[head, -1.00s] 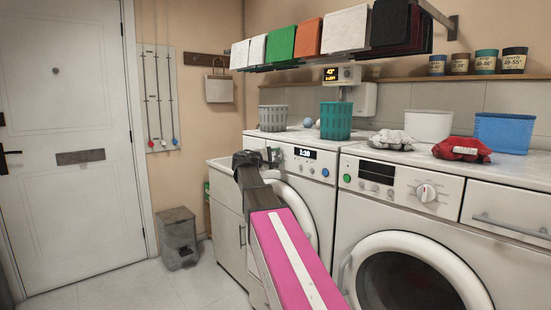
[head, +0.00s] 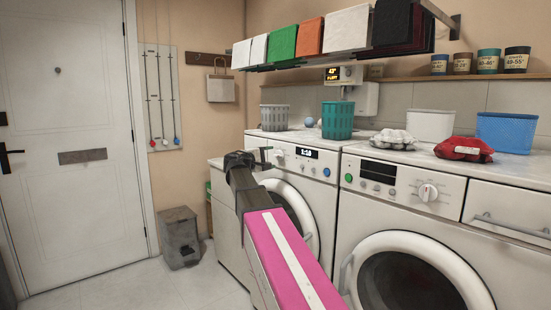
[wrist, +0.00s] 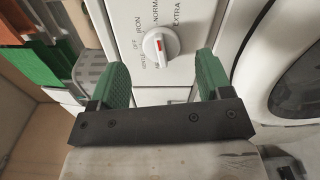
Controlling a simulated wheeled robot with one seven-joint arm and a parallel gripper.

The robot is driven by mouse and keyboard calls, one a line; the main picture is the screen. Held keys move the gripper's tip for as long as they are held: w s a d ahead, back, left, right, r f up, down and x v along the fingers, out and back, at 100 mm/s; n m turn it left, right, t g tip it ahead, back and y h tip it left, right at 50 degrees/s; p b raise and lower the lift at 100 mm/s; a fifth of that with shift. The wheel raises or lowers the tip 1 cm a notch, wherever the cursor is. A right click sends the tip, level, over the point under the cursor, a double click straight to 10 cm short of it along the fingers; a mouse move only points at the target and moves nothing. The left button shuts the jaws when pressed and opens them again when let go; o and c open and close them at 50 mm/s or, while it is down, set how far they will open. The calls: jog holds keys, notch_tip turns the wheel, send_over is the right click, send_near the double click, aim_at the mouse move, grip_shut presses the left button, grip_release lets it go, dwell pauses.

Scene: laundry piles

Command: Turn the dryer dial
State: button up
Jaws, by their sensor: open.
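The dryer dial (wrist: 160,46) is a round white knob with a red mark, on a white panel lettered OFF, IRON, NORMAL and EXTRA in the wrist view. My gripper (wrist: 161,66) is open, its two green fingers apart on either side of the dial's line, with nothing held between them. The dial appears beyond the fingertips; I see no contact. In the head view my gripper (head: 264,157) is in front of the left end of the panel of the left machine (head: 318,163), which has a lit display. The dial there (head: 279,157) is small and close beside the fingers.
A second machine (head: 456,195) with its own dial stands at the right. A shelf (head: 345,56) of folded towels hangs above. A grey bin (head: 179,238) stands on the floor by the door, with clear floor around it.

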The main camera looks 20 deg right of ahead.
jog(key=v, duration=0.6)
jog(key=shift+a, duration=0.2)
jog(key=shift+s+f, duration=0.1)
jog(key=s+f+m+g+y, duration=0.15)
jog(key=s+f+y, duration=0.3)
jog(key=f, duration=1.15)
jog(key=s+f+g+y, duration=0.2)
jog(key=s+f+y, duration=0.25)
jog(key=f, duration=1.05)
jog(key=s+a+f+m+g+y, duration=0.1)
jog(key=s+a+f+m+y, duration=0.1)
jog(key=s+f, duration=0.5)
jog(key=s+a+f+m+g+y, duration=0.2)
jog(key=s+a+f+m+y, duration=0.1)
jog(key=s+f, duration=0.5)
notch_tip(320, 180, down, 3)
jog(key=a+y, duration=0.1)
jog(key=y, duration=0.1)
jog(key=shift+s+f+y, duration=0.2)
jog(key=shift+s+y, duration=0.05)
jog(key=shift+y, duration=0.05)
